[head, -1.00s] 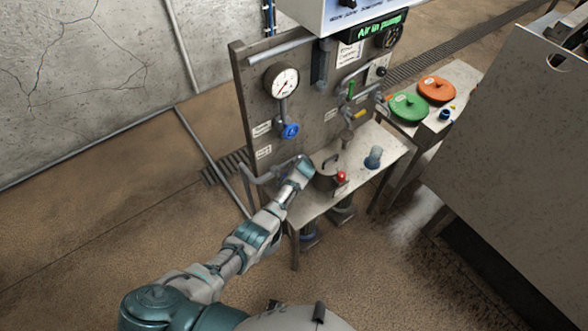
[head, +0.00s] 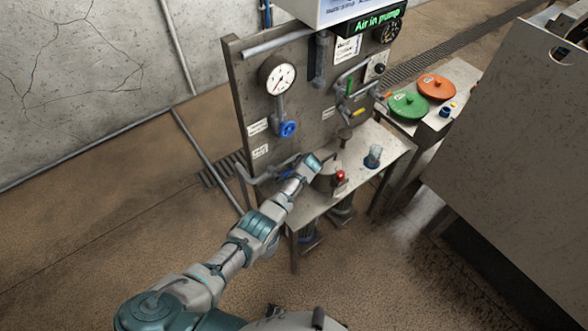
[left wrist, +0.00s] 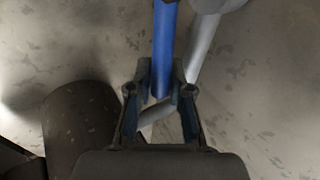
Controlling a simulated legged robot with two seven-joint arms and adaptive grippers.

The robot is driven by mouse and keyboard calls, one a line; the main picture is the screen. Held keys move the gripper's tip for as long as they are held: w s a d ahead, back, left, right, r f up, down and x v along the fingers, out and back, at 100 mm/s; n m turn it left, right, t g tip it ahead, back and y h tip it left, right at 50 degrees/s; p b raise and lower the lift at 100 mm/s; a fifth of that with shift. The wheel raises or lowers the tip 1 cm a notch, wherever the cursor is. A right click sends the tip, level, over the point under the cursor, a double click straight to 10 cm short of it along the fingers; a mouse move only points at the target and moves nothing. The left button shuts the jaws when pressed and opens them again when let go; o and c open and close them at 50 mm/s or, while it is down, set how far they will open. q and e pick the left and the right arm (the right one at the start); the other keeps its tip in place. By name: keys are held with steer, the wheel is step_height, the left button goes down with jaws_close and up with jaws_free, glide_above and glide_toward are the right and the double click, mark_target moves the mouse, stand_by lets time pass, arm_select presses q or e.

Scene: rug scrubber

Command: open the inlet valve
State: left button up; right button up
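My left gripper (left wrist: 161,85) has its two fingers close on either side of a straight blue lever (left wrist: 164,45), with the lever's end between the finger pads. They appear to touch it. In the head view my left gripper (head: 312,165) is at the low pipe in front of the panel; its fingers are hidden by the wrist. A round blue handwheel (head: 288,129) sits on the panel below the gauge (head: 279,76). Small labels are by the pipes, too small to read, so I cannot tell which valve is named the inlet. My right gripper is not in view.
The metal panel (head: 243,95) stands behind a small table (head: 385,149) with a red button (head: 340,176) and a blue-grey fitting (head: 373,156). Green (head: 408,104) and orange (head: 436,86) discs lie on a second table. A large grey cabinet (head: 510,140) stands at the right.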

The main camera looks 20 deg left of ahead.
arm_select(q)
steer(key=shift+o, duration=1.3)
steer(key=shift+f, duration=0.1)
steer(key=shift+w, duration=0.1)
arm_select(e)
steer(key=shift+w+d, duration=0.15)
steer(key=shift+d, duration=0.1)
arm_select(q)
steer(key=v, duration=1.2)
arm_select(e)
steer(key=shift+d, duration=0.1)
arm_select(q)
steer(key=shift+f, duration=0.15)
